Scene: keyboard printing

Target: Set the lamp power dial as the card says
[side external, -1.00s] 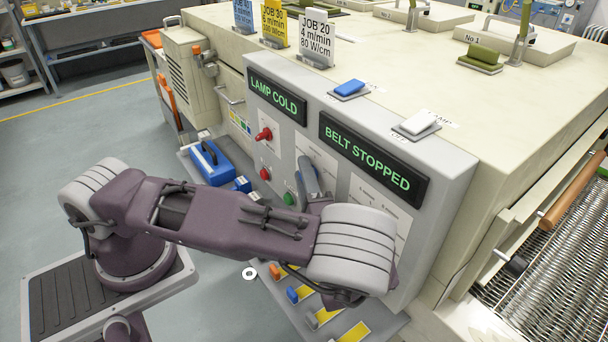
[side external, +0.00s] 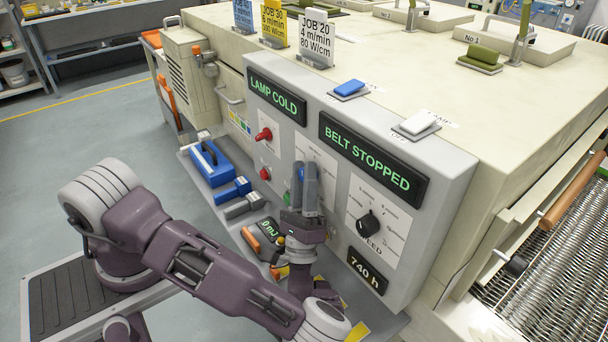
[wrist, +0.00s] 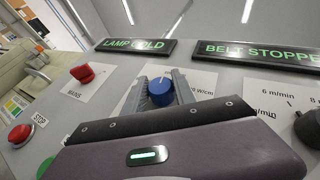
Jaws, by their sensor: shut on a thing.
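The blue lamp power dial (wrist: 160,90) sits between my two fingers in the wrist view, with a pale pointer line near its top. Part of a printed W/cm scale shows on the plate (wrist: 203,80) beside it. On top of the machine stand a white card (side external: 316,42) reading JOB 20, 4 m/min, 80 W/cm, a yellow JOB 30 card (side external: 274,22) and a partly cut-off blue card (side external: 243,14).
The black speed dial (side external: 368,224) is right of my gripper. The red mains switch (side external: 264,135) and red stop button (side external: 265,174) are left. Displays read LAMP COLD (side external: 277,97) and BELT STOPPED (side external: 372,158). A handheld meter (side external: 266,236) lies below.

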